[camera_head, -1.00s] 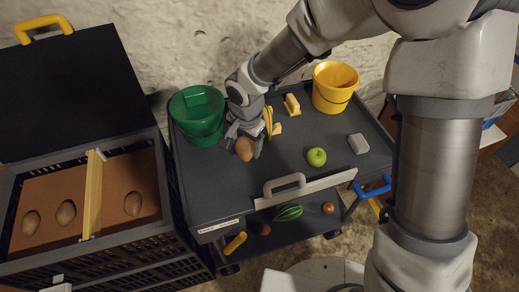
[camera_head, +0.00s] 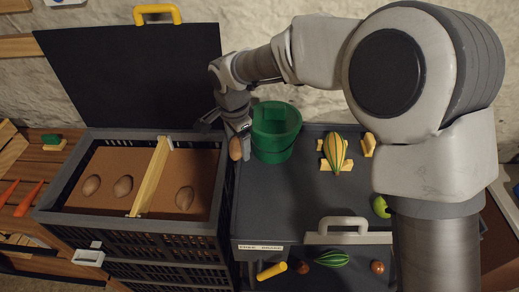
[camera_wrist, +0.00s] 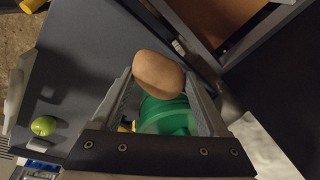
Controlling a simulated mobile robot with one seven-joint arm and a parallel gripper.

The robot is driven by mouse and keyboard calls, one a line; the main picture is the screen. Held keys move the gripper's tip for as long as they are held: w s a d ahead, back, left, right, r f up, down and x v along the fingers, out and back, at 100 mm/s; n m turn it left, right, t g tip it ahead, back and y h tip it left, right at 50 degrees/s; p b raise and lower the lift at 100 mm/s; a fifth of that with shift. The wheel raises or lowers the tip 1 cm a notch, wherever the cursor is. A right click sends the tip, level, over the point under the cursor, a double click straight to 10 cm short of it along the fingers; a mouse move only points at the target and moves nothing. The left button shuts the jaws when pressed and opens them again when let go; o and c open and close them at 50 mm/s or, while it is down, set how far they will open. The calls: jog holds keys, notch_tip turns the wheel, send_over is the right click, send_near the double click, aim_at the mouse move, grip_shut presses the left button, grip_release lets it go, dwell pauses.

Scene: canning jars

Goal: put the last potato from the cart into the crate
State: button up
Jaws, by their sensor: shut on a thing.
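The brown potato (camera_head: 235,148) is held between the fingers of my gripper (camera_head: 237,135), above the gap between the crate and the cart. In the wrist view the potato (camera_wrist: 158,74) sits at the fingertips, with the green bucket beyond it. The black crate (camera_head: 150,222) stands open at the left. A pale yellow divider (camera_head: 151,178) splits its brown-floored inside. Two potatoes (camera_head: 91,185) (camera_head: 123,187) lie left of the divider and one potato (camera_head: 185,198) lies right of it. The dark cart (camera_head: 285,205) stands to the right of the crate.
The crate's black lid (camera_head: 130,75) is raised behind it. A green bucket (camera_head: 274,135) stands on the cart just right of my gripper. Carrots (camera_head: 27,200) lie left of the crate.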

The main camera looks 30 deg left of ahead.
jog(key=s+a+f+p, duration=0.1)
jog(key=a+f+p, duration=0.1)
jog(key=a, duration=0.6)
jog(key=s+a+f+p, duration=0.2)
jog(key=a, duration=0.7)
jog(key=shift+s+a+f+p, duration=0.15)
jog(key=shift+s+p, duration=0.05)
jog(key=shift+p, duration=0.1)
jog(key=shift+f, duration=0.1)
jog(key=shift+f+b, duration=2.35)
jog(key=shift+f, duration=1.15)
jog(key=shift+f+b, duration=1.7)
jog(key=shift+f, duration=0.85)
jog(key=o, duration=0.7)
